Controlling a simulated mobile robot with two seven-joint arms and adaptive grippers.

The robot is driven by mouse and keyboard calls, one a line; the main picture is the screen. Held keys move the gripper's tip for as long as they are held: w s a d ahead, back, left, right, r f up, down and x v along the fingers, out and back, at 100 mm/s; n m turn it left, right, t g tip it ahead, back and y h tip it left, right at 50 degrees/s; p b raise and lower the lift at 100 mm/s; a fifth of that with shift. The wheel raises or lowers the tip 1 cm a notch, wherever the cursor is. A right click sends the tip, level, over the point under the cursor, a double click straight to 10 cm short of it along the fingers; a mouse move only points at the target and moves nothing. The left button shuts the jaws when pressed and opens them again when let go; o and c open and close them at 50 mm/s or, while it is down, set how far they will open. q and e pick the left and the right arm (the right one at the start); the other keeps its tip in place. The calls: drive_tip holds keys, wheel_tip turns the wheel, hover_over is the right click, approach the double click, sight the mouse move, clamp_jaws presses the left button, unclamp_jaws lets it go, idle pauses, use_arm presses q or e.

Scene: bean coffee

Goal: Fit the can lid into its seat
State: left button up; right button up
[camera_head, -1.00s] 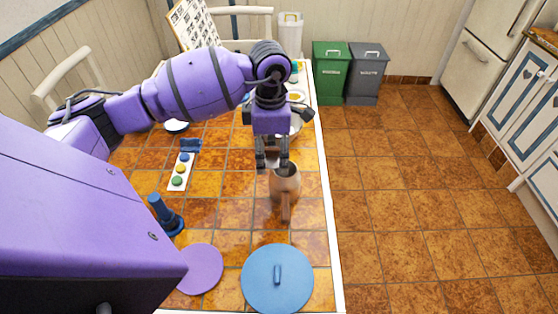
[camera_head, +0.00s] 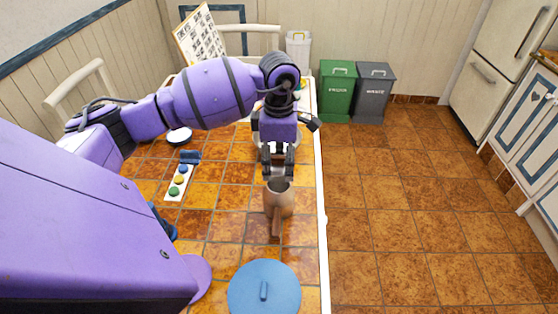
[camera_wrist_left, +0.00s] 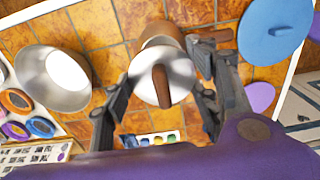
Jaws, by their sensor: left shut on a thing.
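My left gripper (camera_head: 278,174) is shut on the can lid, a silver disc with a brown handle. In the left wrist view the lid (camera_wrist_left: 178,82) sits between the two fingertips, which are at its opposite edges. The can (camera_head: 279,203), copper-brown with a handle toward the front, stands upright on the tiled table below the gripper. In the left wrist view the can (camera_wrist_left: 160,34) shows behind the lid and is partly covered by it. The lid appears above the can's mouth; the exact gap is hard to tell. My right gripper is not in view.
A blue disc with a handle (camera_head: 264,289) lies on the table in front of the can. A strip with coloured buttons (camera_head: 180,181) lies to the left. A metal bowl (camera_wrist_left: 52,78) is near the gripper in the left wrist view. The table's right edge (camera_head: 323,220) is close.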

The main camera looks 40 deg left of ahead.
sight(279, 180)
use_arm(q)
drive_tip(key=shift+f+b, duration=0.55)
drive_tip(key=shift+f, duration=0.75)
drive_tip(key=shift+f+b, duration=0.4)
drive_tip(key=shift+f, duration=0.45)
drive_tip(key=shift+f+b, duration=0.4)
drive_tip(key=shift+f, duration=0.4)
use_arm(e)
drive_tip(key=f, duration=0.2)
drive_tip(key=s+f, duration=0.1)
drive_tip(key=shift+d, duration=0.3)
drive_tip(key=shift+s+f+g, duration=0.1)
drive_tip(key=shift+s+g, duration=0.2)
use_arm(q)
drive_tip(key=shift+f+b, duration=0.45)
drive_tip(key=shift+f, duration=0.25)
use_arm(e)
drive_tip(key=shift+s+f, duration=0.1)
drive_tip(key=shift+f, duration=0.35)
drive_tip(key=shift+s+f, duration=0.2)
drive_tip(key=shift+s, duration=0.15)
use_arm(q)
drive_tip(key=shift+f, duration=0.1)
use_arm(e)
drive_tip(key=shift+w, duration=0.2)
